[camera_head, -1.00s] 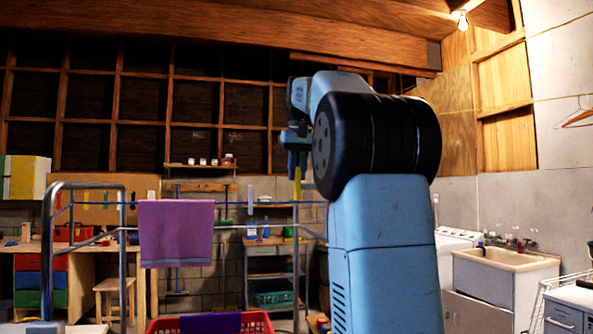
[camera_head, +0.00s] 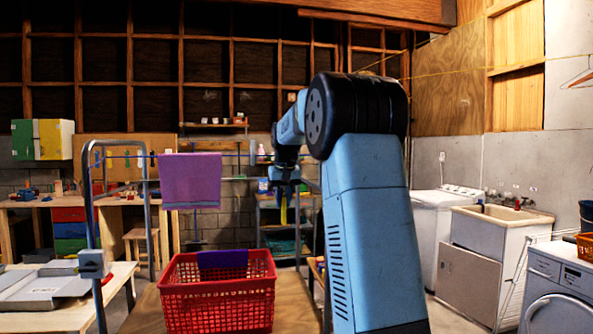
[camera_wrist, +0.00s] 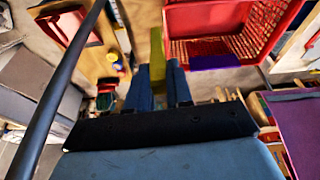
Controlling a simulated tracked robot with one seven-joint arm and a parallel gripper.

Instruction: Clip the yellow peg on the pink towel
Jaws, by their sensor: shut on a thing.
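The pink-purple towel (camera_head: 190,181) hangs over a line of the drying rack in the head view. A purple towel edge (camera_wrist: 302,130), apparently the same one, shows at the right of the wrist view. My gripper (camera_head: 284,192) is to the right of the towel, apart from it, pointing down. It is shut on the yellow peg (camera_head: 284,214), which hangs below the fingers. In the wrist view the yellow-green peg (camera_wrist: 156,55) sticks out between the two blue fingers of my gripper (camera_wrist: 158,82). The peg's hold on the fingers is partly hidden.
A red basket (camera_head: 217,302) with a dark purple cloth (camera_head: 222,259) stands below the towel. The rack's metal frame (camera_head: 88,215) rises at the left. A shelf unit (camera_head: 272,226) stands behind my gripper. A sink (camera_head: 500,220) and washing machine (camera_head: 560,293) are at the right.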

